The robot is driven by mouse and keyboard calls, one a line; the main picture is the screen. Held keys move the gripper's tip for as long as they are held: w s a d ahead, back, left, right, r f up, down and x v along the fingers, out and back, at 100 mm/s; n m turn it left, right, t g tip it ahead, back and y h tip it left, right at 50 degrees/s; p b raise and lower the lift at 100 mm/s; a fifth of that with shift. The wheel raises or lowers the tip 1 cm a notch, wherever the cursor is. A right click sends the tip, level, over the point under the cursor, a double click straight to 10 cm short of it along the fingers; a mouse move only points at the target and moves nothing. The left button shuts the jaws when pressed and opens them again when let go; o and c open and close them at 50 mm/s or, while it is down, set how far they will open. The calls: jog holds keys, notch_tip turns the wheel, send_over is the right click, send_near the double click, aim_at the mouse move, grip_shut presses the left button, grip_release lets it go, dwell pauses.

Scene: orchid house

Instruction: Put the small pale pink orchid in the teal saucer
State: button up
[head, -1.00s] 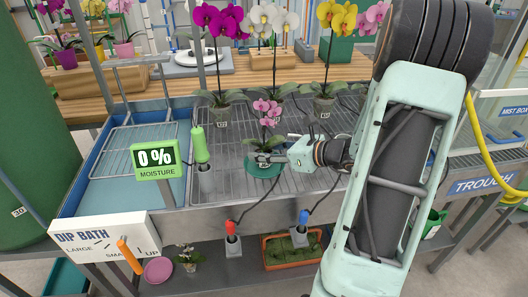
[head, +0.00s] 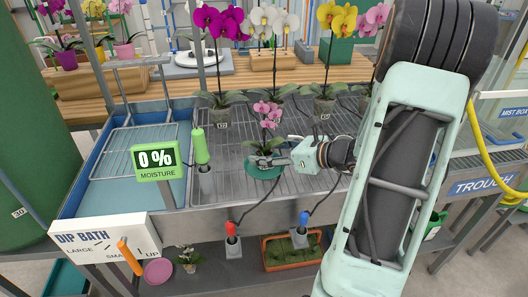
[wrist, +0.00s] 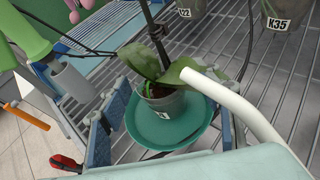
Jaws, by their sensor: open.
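The small pink orchid (head: 268,108) stands upright on the slatted bench, its grey pot (wrist: 163,106) inside the rim of the teal saucer (head: 262,173). In the wrist view the pot appears to rest on the saucer (wrist: 150,132), toward its far side. My gripper (head: 279,162) is open at the right of the pot. In the wrist view its blue-grey fingers stand apart on either side of the saucer, clear of the pot. The pot's lower edge is partly hard to see in the head view.
Taller purple (head: 218,22), white (head: 272,20) and yellow (head: 336,17) orchids stand behind. A green-handled probe (head: 200,147) and the moisture sign (head: 155,158) are at left. A white curved tube (wrist: 228,100) crosses the wrist view. Dark cables run over the bench.

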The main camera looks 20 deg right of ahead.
jog(key=s+d, duration=0.2)
jog(key=s, duration=0.1)
jog(key=s+d, duration=0.2)
jog(key=s, duration=0.2)
jog(key=s+d, duration=0.2)
jog(key=s, duration=0.1)
jog(key=shift+s+d, duration=0.1)
jog(key=shift+s, duration=0.2)
